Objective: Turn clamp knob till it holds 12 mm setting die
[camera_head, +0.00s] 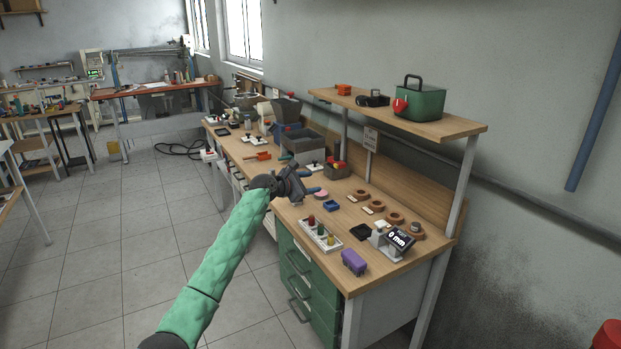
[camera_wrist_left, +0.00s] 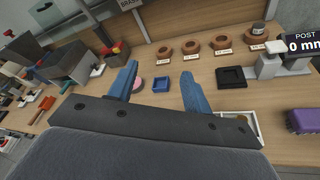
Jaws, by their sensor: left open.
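A pale device with a dark display reading "POST 0 mm" (camera_head: 399,240) stands near the bench's front right end. In the left wrist view its display (camera_wrist_left: 301,44) is at the right edge. I cannot make out its clamp knob for sure. Several brown rings with labels (camera_head: 378,206) stand in a row at the back; the rightmost (camera_wrist_left: 258,46) has a grey cylinder in it. I cannot tell which piece is the 12 mm die. My left gripper (camera_head: 311,183) is open and empty above the bench, left of the device. My right gripper is out of view.
A shelf (camera_head: 450,128) overhangs the back.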

